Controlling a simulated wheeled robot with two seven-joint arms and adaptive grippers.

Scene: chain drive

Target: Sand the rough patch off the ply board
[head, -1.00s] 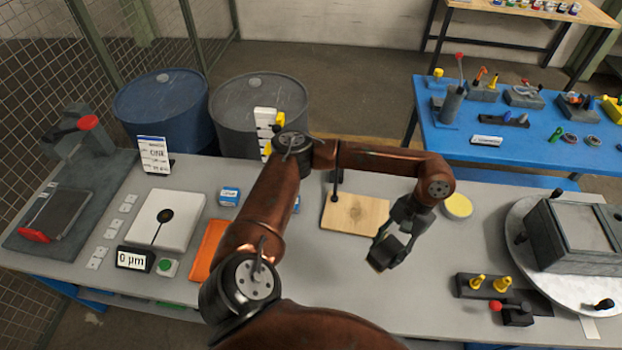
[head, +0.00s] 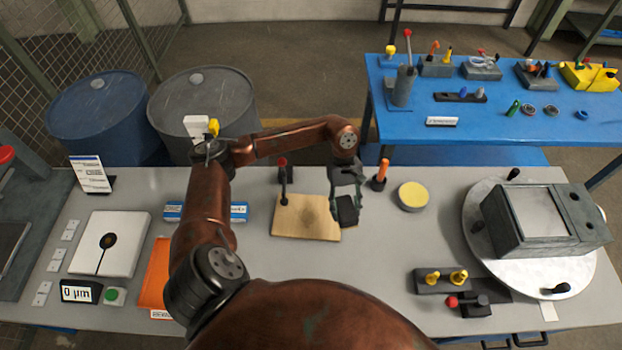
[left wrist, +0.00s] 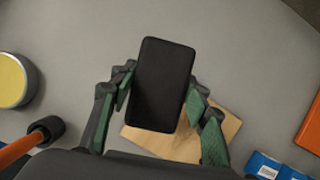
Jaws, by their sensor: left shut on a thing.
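The ply board (head: 306,220) lies flat on the grey bench, in the middle of the head view. A clamp with a dark arm (head: 284,186) stands at its back left and reaches onto it. My left gripper (head: 346,205) is at the board's right edge and shut on a dark block (head: 347,211). In the left wrist view the block (left wrist: 160,85) is black and rectangular, between the green-padded fingers. The board (left wrist: 185,142) shows partly behind it there. I cannot tell whether the block touches anything below. The rough patch is not clearly visible. My right gripper is out of view.
A round yellow-topped tin (head: 412,195) and an orange-handled tool in a holder (head: 381,175) stand right of the board. A dark block with yellow knobs (head: 440,281) is at front right. A turntable (head: 540,275) carries a grey box. Blue packets (head: 238,212) lie left.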

